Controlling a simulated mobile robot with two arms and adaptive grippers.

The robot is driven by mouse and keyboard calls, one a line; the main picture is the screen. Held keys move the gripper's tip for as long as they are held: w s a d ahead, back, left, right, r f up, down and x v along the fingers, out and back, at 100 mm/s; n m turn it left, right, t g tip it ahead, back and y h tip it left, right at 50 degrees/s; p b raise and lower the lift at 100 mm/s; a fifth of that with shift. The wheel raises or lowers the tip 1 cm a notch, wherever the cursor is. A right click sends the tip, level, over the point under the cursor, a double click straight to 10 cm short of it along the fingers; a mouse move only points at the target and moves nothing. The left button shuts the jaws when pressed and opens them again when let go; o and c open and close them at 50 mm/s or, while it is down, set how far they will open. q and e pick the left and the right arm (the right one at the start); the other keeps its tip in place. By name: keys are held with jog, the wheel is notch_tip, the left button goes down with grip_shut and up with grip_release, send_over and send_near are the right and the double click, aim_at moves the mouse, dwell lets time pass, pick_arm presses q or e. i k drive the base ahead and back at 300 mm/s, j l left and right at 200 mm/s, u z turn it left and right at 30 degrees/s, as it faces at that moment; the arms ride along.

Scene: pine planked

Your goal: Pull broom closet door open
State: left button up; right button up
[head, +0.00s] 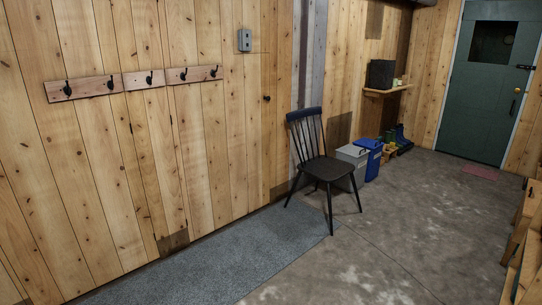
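A small dark knob (267,98) sits on the pine plank wall, left of the chair. The planks around it look like a flush door panel (235,130), with a faint seam along its top; its exact side edges are hard to tell. It looks shut. A separate dark green door (480,110) with a small window and a brass knob (517,90) is at the far right and also looks shut. Which one is the broom closet is not marked. Neither of my grippers is in view.
A dark spindle-back chair (325,168) stands near the wall, just right of the knobbed panel. Behind it are a grey bin (352,152) and a blue bin (371,168). A grey mat (210,260) runs along the wall. A wooden bench (524,235) edges the right; the middle floor is clear.

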aim_at(219, 99)
jog(key=i+z, duration=0.15)
jog(key=i, duration=2.35)
